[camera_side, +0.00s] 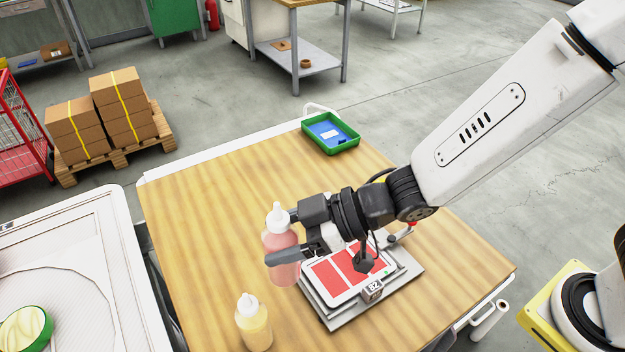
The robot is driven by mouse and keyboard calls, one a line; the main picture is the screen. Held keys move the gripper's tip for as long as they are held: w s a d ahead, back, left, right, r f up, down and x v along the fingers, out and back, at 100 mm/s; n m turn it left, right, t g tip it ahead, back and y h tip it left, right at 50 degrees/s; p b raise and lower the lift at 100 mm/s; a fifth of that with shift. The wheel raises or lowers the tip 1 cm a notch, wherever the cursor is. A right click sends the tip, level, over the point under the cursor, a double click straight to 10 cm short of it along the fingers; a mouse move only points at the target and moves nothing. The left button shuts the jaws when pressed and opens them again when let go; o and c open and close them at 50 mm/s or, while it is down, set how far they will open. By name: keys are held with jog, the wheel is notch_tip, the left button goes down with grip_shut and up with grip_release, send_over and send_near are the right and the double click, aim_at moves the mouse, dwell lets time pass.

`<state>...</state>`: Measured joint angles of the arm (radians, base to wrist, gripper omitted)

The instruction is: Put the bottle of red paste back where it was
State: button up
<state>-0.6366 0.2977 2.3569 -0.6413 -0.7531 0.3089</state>
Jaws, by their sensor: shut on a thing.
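The bottle of red paste (281,242) is upright, with a white nozzle cap on top and a translucent pinkish-red body. My gripper (283,238) is shut on it from the right, with a dark finger across the front of its body. The bottle is at the left of the plate fixture, near the front of the wooden table (200,215). I cannot tell whether its base touches the table. The fixture (345,300) holds a white panel with red rectangles (330,273), partly hidden by my gripper.
A bottle of yellow paste (253,325) with a white cap stands at the table's front edge of the picture. A green tray with a blue inside (331,133) sits at the far edge. A small block marked 82 (372,290) is on the fixture. The table's left-middle is clear.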

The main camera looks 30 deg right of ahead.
jog(key=w+a+f, duration=0.7)
jog(key=w+f, duration=0.1)
jog(key=w, duration=0.1)
jog(key=shift+f, duration=0.2)
jog(key=shift+w, duration=0.15)
jog(key=shift+w+a+f, duration=0.15)
jog(key=shift+f, duration=1.7)
jog(key=shift+f, duration=0.15)
jog(key=o, duration=0.7)
